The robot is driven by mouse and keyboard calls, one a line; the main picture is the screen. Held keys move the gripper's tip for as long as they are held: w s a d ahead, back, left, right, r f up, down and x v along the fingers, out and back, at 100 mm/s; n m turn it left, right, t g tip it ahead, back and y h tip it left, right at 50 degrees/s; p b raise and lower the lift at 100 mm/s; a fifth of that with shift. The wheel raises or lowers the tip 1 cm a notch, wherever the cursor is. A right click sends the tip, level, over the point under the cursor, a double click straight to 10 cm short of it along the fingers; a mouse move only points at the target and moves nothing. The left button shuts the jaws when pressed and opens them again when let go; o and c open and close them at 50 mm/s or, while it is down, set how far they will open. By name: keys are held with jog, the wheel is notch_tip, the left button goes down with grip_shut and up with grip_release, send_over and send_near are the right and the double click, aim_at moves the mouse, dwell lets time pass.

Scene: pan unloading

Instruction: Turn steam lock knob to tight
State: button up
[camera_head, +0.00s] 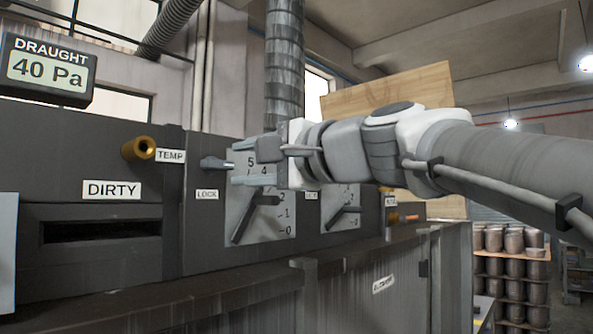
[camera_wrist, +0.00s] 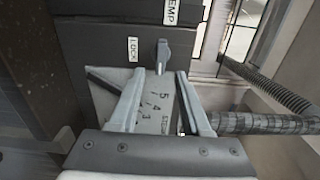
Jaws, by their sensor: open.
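The steam lock knob (camera_head: 214,163) is a small grey knob on the dark panel, above the white LOCK label (camera_head: 207,194). In the wrist view the knob (camera_wrist: 161,51) stands just beyond and between the fingertips, roughly in line with the gap. My gripper (camera_head: 236,163) is open and empty, its two pale fingers pointing at the knob from the right. In the wrist view my gripper (camera_wrist: 160,75) shows its fingers spread on either side. I cannot tell whether they touch the knob. Tight and loose marks are not readable.
A numbered dial plate (camera_head: 275,220) with a dark lever lies close under my gripper. A second dial (camera_head: 341,209) sits to its right. A brass TEMP fitting (camera_head: 139,149) sticks out at the left. A ledge (camera_head: 190,270) runs below the panel. A ribbed pipe (camera_head: 284,65) rises behind.

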jog(key=b+v, duration=0.1)
jog(key=v, duration=1.2)
jog(key=shift+s+b, duration=0.15)
jog(key=shift+b, duration=0.2)
jog(key=s+d+f+n+g+h, duration=0.15)
jog(key=f+h, duration=0.25)
jog(key=f, duration=1)
jog(key=d+f+n+g+h, duration=0.2)
jog(key=d+f+h, duration=0.15)
jog(key=f, duration=0.95)
jog(key=s+d+f+n+g+h, duration=0.1)
jog(key=s+d+f+n+h, duration=0.1)
jog(key=f, duration=0.7)
jog(key=s+d+f+n+g+h, duration=0.1)
jog(key=s+d+f+h, duration=0.3)
jog(key=f, duration=0.5)
jog(key=shift+s+d+n, duration=0.5)
jog(key=shift+d+n, duration=0.3)
jog(key=shift+n, duration=0.05)
jog(key=shift+f+g, duration=0.15)
jog(key=shift+g, duration=0.1)
